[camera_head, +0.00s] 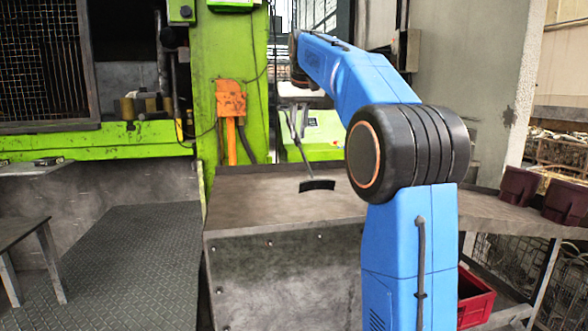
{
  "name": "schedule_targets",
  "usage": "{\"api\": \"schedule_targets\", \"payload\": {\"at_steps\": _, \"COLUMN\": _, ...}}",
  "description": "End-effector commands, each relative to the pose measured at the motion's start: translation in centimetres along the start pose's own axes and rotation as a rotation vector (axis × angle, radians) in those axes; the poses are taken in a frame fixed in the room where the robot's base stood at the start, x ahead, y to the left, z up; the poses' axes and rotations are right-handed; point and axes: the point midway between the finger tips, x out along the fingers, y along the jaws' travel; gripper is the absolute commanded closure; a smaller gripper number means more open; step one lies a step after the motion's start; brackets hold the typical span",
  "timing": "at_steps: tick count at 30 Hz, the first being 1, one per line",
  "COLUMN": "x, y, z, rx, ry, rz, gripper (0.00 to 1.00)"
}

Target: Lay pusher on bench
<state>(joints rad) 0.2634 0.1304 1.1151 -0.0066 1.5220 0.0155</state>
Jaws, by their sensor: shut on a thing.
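The pusher (318,185) is a thin rod with a dark, slightly curved plate at its lower end. It slants down over the grey metal bench (265,205), with the plate at or just above the bench top; I cannot tell whether it touches. My gripper (293,118) is at the upper end of the rod, beyond the bench's far edge in the picture, and is shut on the pusher. The fingers are small and hard to make out. My blue arm hides part of the bench's middle.
A green press (228,70) with an orange box (231,98) stands behind left. A red crate (475,298) sits below right. The bench top's left part is clear.

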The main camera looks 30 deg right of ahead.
Motion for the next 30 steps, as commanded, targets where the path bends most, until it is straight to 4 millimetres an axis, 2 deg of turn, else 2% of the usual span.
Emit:
{"api": "schedule_targets", "payload": {"at_steps": 6, "x": 3.0, "y": 0.0, "z": 1.3, "rx": 0.000, "ry": -0.001, "rz": 0.000, "gripper": 1.00}}
{"api": "schedule_targets", "payload": {"at_steps": 11, "x": 4.0, "y": 0.0, "z": 1.6, "rx": 0.000, "ry": -0.001, "rz": 0.000, "gripper": 1.00}}
{"api": "schedule_targets", "payload": {"at_steps": 18, "x": 6.6, "y": 0.0, "z": 2.6, "rx": 0.000, "ry": -0.001, "rz": 0.000, "gripper": 1.00}}
{"api": "schedule_targets", "payload": {"at_steps": 22, "x": 7.3, "y": 0.0, "z": 2.9, "rx": 0.000, "ry": 0.001, "rz": 0.000, "gripper": 1.00}}
{"api": "schedule_targets", "payload": {"at_steps": 30, "x": 7.3, "y": 0.0, "z": 2.9, "rx": 0.000, "ry": 0.001, "rz": 0.000, "gripper": 1.00}}
